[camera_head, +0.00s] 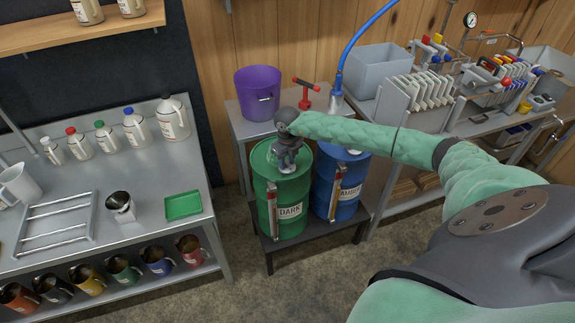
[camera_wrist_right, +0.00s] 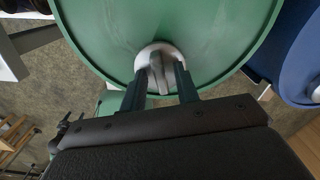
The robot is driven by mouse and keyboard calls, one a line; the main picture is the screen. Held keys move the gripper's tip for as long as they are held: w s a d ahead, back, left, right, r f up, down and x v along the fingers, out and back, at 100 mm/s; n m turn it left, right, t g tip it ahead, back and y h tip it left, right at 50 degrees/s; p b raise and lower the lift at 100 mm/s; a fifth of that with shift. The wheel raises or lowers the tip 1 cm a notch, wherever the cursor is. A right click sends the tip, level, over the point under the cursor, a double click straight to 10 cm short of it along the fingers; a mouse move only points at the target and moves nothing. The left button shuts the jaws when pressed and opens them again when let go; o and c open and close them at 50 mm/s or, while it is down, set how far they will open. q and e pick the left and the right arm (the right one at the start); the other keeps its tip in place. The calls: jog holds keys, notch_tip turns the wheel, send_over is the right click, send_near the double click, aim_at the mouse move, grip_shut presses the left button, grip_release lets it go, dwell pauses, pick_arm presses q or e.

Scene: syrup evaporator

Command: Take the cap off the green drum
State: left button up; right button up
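The green drum (camera_head: 268,205), labelled DARK, stands upright on a low dark stand. Its cap is a round silver disc with a raised grip ridge, in the right wrist view (camera_wrist_right: 159,62) on the green drum top (camera_wrist_right: 225,45). My right gripper (camera_head: 287,163) points down over the drum top and hides most of the cap in the head view. In the wrist view its two dark fingers (camera_wrist_right: 160,82) are apart, one on each side of the ridge, with a gap showing. Whether the fingertips touch the cap is unclear. My left gripper is not in view.
A blue drum (camera_head: 340,190) stands close on the right. Behind are a purple bucket (camera_head: 257,93), a red valve handle (camera_head: 305,95) and a blue hose (camera_head: 357,38). A steel table (camera_head: 150,185) with bottles and a green tray (camera_head: 183,205) is at left.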

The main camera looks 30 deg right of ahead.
aim_at(287, 163)
jog(key=shift+s+a+f, duration=0.1)
jog(key=shift+s+f, duration=0.15)
jog(key=shift+f, duration=0.3)
jog(key=shift+s+a+f, duration=0.1)
jog(key=shift+s+f, duration=0.15)
jog(key=shift+f, duration=0.3)
grip_shut()
jog(key=shift+r, duration=0.1)
jog(key=shift+w+d+r+p, duration=0.1)
jog(key=shift+w+r+p, duration=0.2)
jog(key=shift+r, duration=0.4)
jog(key=shift+w+d+r+p, duration=0.15)
jog(key=shift+r+p, duration=0.2)
jog(key=shift+r, duration=0.3)
jog(key=shift+r+p, duration=0.35)
jog(key=shift+r, duration=0.8)
jog(key=shift+r, duration=0.1)
